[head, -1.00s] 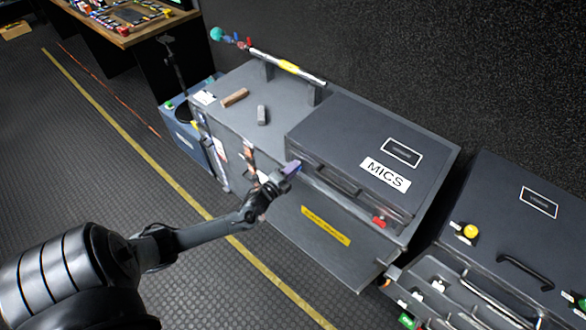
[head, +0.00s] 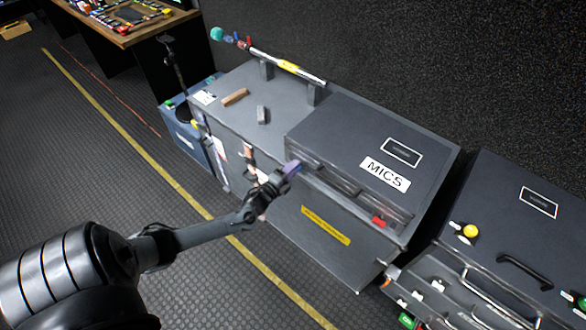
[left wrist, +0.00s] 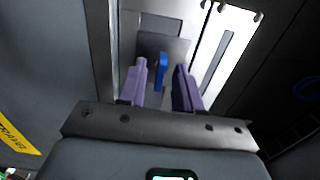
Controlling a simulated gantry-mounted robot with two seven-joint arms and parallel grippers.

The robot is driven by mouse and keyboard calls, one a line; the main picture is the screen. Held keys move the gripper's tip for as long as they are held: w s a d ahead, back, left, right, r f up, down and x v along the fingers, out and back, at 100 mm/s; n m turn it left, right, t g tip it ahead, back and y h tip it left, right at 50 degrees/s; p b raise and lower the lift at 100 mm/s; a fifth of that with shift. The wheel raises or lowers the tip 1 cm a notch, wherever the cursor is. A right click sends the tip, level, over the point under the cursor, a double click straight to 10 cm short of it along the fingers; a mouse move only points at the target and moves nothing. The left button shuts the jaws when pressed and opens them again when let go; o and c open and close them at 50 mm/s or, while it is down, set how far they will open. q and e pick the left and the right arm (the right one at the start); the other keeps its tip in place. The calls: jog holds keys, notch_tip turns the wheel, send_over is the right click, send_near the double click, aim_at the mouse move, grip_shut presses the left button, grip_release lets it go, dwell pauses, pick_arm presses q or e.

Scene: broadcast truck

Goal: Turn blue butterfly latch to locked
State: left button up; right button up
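The blue butterfly latch (left wrist: 161,70) shows in the left wrist view as a small upright blue tab on a grey plate. My left gripper (left wrist: 163,82) is open, with its two purple fingers on either side of the blue tab. A gap shows between the tab and each finger; I cannot tell how far ahead of the tips it sits. In the head view my left gripper (head: 292,168) is at the front left edge of the case labelled MICS (head: 340,135), and it hides the blue latch there. My right gripper is in neither view.
A red latch (head: 379,222) sits on the front right of the MICS case. A grey case with a yellow knob (head: 470,231) stands to the right. Two small blocks, one brown (head: 235,97), lie on the bench top. The floor at left is clear.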

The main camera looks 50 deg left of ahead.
pick_arm(q)
jog(key=p+v, duration=0.1)
jog(key=v, duration=0.9)
jog(key=shift+s+p, duration=0.25)
jog(key=shift+p, duration=0.05)
